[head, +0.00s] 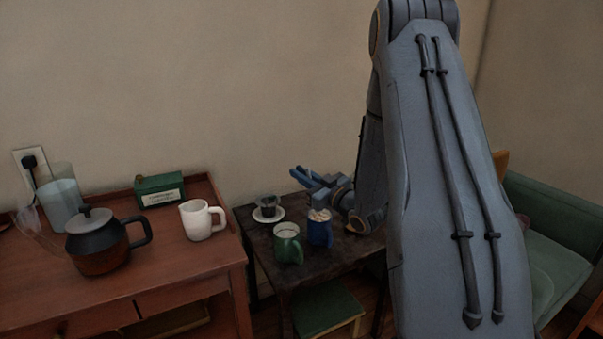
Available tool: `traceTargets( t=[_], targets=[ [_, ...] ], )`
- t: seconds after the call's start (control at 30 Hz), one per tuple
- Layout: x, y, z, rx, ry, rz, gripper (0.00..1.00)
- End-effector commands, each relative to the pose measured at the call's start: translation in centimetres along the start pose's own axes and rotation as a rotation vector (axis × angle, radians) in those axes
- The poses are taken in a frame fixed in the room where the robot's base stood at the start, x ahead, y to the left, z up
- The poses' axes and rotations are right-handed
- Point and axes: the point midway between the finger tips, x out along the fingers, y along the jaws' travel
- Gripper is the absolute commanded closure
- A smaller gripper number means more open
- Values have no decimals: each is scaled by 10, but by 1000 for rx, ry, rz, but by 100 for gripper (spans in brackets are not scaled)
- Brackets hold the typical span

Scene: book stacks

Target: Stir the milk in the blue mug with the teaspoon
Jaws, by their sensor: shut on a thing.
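The blue mug (320,230) stands upright on the small dark table (258,240), near its middle. Pale, lumpy contents show at its rim; I cannot make out the milk's surface. My gripper (301,175) is above the back of the table, behind and slightly left of the blue mug, with its fingers pointing left. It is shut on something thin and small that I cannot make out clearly. No teaspoon shows plainly anywhere else. Part of my wrist is beside the mug's right side in the picture.
A green mug (288,246) stands close to the front left of the blue mug. A dark cup (267,205) on a white saucer (269,218) is behind left. A higher red-brown desk (120,270) holds a white mug (195,222) and a dark kettle (97,240).

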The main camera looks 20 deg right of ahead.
Motion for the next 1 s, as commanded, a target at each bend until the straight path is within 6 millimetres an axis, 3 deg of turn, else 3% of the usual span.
traceTargets(
  t=[0.7, 1.0],
  targets=[
    [-11, 1, 51, 0, 0, 1, 100],
    [-13, 1, 58, -1, 1, 0, 100]
  ],
)
